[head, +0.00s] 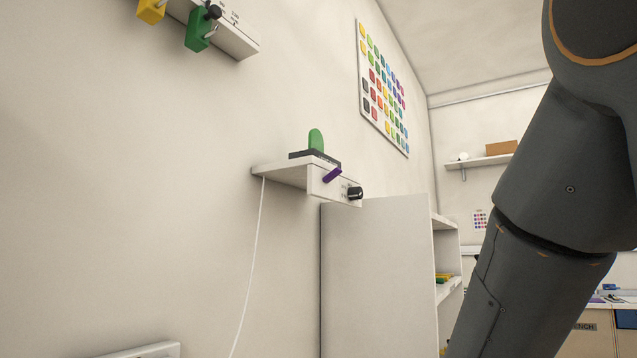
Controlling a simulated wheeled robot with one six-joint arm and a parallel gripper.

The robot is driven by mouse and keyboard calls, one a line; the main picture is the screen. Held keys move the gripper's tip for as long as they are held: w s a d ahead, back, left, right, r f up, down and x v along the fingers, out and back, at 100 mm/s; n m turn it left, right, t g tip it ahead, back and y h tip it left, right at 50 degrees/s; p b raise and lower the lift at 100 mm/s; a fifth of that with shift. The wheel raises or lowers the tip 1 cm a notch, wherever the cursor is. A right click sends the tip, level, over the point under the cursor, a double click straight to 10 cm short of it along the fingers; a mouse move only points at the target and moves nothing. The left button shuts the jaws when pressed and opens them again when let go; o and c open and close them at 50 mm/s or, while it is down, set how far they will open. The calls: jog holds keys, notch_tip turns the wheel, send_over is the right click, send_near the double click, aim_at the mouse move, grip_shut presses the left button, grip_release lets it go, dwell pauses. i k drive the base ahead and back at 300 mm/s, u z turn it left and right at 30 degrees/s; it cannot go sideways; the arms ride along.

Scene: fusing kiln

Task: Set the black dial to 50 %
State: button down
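The black dial (355,193) is a small dark knob on the front face of a white wall-mounted panel (320,181), at its right end. It is seen from the side, and its pointer and scale marks are too small to read. My arm fills the right side of the head view, apart from the dial. My gripper is out of view.
A green rounded piece (316,140) stands on a dark base above the panel. A white cord hangs below. A white cabinet (375,270) stands under and behind the panel. Yellow and green padlocks (199,30) hang from a rail at upper left. A colour sample board (383,88) is on the wall.

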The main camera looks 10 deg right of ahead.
aim_at(353, 193)
jog(key=k, duration=1.2)
jog(key=z, duration=0.7)
jog(key=i, duration=1.15)
jog(key=u, duration=0.3)
